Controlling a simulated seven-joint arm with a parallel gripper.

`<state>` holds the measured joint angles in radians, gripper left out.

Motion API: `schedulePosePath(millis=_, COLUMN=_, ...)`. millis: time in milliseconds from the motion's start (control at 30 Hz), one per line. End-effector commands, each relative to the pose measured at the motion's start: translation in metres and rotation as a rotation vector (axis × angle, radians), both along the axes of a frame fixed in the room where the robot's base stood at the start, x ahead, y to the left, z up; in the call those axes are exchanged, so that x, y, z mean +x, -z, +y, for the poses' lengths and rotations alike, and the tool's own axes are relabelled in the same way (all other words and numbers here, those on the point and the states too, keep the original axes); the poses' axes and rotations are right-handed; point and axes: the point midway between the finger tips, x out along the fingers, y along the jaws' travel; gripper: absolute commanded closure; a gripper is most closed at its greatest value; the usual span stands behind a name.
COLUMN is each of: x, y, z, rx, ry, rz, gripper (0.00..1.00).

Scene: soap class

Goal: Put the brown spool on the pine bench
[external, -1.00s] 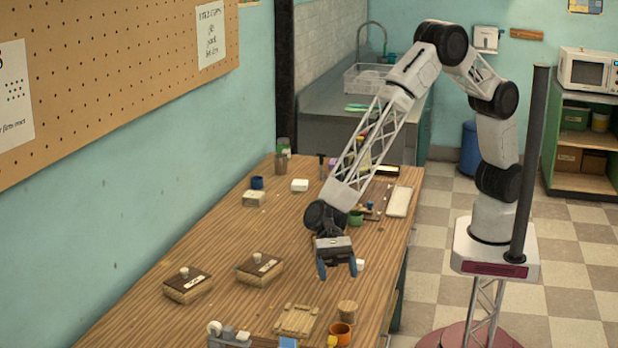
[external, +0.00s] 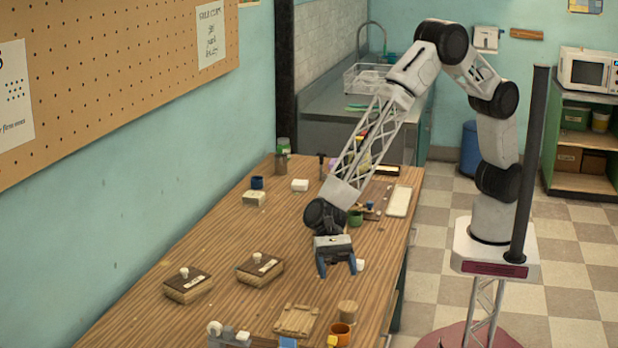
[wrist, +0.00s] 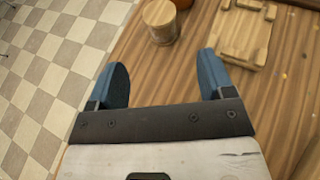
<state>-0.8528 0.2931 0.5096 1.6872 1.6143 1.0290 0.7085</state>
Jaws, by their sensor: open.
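A light-brown round wooden piece, which looks like the brown spool (external: 347,311), stands upright on the table near its right edge. It also shows at the top of the wrist view (wrist: 161,22). The pale slatted wooden piece, which looks like the pine bench (external: 296,320), lies just left of it in the external view and right of it in the wrist view (wrist: 243,35). My gripper (external: 337,268) is open and empty above the table, farther from the external camera than the spool. Its two blue fingers (wrist: 164,80) are wide apart, with bare tabletop between them.
An orange mug (external: 341,334) stands close beside the spool. Two dark-lidded wooden boxes (external: 188,286) (external: 260,270) stand to the left. A small white piece (external: 359,265) is by the gripper. A grey holder with small items (external: 229,341) is at the front. The table's middle is mostly clear.

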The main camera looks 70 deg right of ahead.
Motion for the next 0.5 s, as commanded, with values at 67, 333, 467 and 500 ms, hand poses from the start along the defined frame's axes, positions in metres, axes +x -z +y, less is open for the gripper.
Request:
schedulePosePath(millis=67, x=0.005, y=-0.007, z=-0.008, rx=0.0, ry=-0.005, rz=-0.018, gripper=0.25)
schedulePosePath(millis=333, x=0.028, y=-0.053, z=-0.074, rx=-0.005, ry=-0.055, rz=-0.161, gripper=0.25)
schedulePosePath(millis=467, x=0.038, y=-0.081, z=-0.123, rx=-0.017, ry=-0.093, rz=-0.262, gripper=0.25)
schedulePosePath(millis=500, x=0.041, y=-0.09, z=-0.139, rx=-0.022, ry=-0.105, rz=-0.294, gripper=0.25)
